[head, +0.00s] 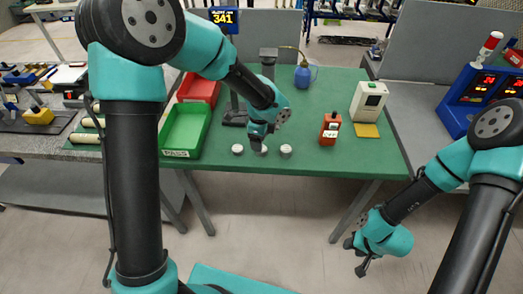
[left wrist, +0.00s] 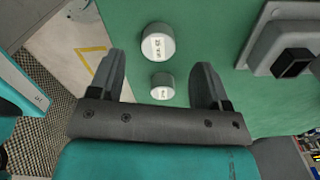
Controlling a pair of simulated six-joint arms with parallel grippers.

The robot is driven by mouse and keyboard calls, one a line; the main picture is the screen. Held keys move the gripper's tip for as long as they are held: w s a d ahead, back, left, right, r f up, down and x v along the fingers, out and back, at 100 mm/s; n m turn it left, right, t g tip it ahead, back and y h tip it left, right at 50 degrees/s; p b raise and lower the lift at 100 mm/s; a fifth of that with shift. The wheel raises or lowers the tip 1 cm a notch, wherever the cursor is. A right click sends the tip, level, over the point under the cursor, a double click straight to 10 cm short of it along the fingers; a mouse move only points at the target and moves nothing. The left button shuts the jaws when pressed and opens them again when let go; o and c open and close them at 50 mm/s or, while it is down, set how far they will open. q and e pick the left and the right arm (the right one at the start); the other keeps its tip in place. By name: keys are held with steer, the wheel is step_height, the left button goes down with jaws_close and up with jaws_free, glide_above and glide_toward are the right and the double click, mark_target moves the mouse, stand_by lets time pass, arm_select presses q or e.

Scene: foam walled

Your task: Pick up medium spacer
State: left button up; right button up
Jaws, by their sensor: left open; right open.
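Three pale round spacers stand in a row near the table's front edge in the head view: a left one (head: 237,149), a middle one (head: 262,151), partly hidden by my left gripper, and a right one (head: 286,151). My left gripper (head: 257,141) is open above the middle one. In the left wrist view a wider labelled spacer (left wrist: 158,43) stands beyond a smaller one (left wrist: 162,86), which lies between the open fingers. I cannot tell which is medium. My right gripper (head: 358,256) is open and empty, off the table's front right.
A green tray (head: 206,133) and a red bin (head: 211,90) stand to the left. The gauge stand (head: 234,117) is behind the spacers.

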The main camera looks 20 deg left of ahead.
arm_select(q)
steer(key=f, duration=0.4)
steer(key=shift+s+d+f, duration=0.1)
steer(key=shift+d+f, duration=0.15)
steer(key=shift+c, duration=0.5)
steer(key=c, duration=0.9)
steer(key=shift+r, duration=0.15)
steer(key=shift+c, duration=0.2)
steer(key=shift+r, duration=1.3)
steer(key=s+d+r, duration=0.1)
steer(key=s+d, duration=0.1)
steer(key=s, duration=0.5)
steer(key=s+d+r, duration=0.1)
steer(key=s+d, duration=0.1)
steer(key=s, duration=0.6)
steer(key=shift+s+d, duration=0.2)
